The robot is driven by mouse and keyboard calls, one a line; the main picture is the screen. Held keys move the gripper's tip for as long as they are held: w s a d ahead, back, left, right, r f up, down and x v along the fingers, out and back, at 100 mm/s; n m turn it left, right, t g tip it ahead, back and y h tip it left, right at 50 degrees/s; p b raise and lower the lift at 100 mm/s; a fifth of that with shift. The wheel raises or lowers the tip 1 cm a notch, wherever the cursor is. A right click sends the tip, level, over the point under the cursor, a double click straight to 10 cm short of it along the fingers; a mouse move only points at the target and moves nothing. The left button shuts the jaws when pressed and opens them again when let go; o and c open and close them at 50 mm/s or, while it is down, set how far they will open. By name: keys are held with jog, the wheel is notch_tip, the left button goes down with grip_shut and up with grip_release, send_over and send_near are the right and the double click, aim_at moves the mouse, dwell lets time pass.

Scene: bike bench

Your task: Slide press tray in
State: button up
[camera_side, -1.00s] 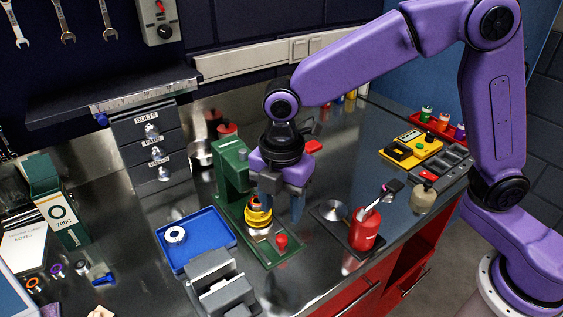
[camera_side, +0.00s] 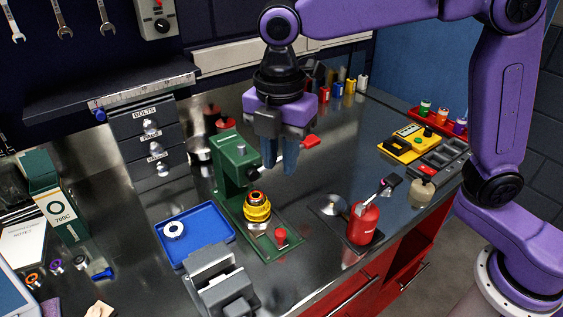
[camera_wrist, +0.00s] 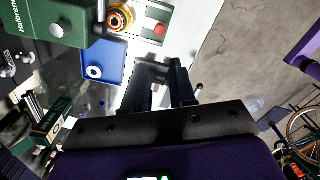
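The green press (camera_side: 232,165) stands mid-bench. A flat green tray (camera_side: 262,247) extends from its foot toward the front, with a red knob (camera_side: 281,236) near the front end. A yellow and orange ring stack (camera_side: 257,207) sits upright on a silver disc near the press column; it also shows in the wrist view (camera_wrist: 119,17). I cannot tell how far the tray is pulled out. My gripper (camera_side: 280,168) hangs fingers down above and right of the stack, clear of it. Its fingers (camera_wrist: 166,85) look apart in the wrist view, with nothing between them.
A blue tray (camera_side: 205,222) with a white ring lies left of the press. A grey vise (camera_side: 217,280) stands in front. A red bottle (camera_side: 363,222) on a dark plate stands to the right. A red-tipped lever (camera_side: 311,141) is close behind my gripper.

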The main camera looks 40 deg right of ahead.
jog(key=s+f+n+t+h, duration=0.1)
jog(key=s+f, duration=0.2)
jog(key=s+a+f+n+t+h, duration=0.1)
jog(key=s+f+h, duration=0.1)
jog(key=s+f+n+t+h, duration=0.1)
jog(key=s+f, duration=0.2)
jog(key=shift+s+a+f+h, duration=0.2)
jog(key=shift+s+f+h, duration=0.1)
jog(key=shift+s, duration=0.05)
grip_shut()
jog(key=s+f+n+t, duration=0.3)
jog(key=s+t, duration=0.1)
jog(key=n+t+y, duration=0.3)
jog(key=n+t, duration=0.2)
send_near(283, 238)
jog(key=f, duration=0.1)
jog(key=w+f, duration=0.1)
jog(key=f, duration=0.1)
jog(key=w, duration=0.3)
jog(key=shift+w+d+f, duration=0.1)
jog(key=shift+d+f, duration=0.05)
jog(key=shift+d, duration=0.15)
jog(key=shift+w, duration=0.65)
jog(key=shift+w+d, duration=0.1)
jog(key=w, duration=0.5)
jog(key=shift+w, duration=0.15)
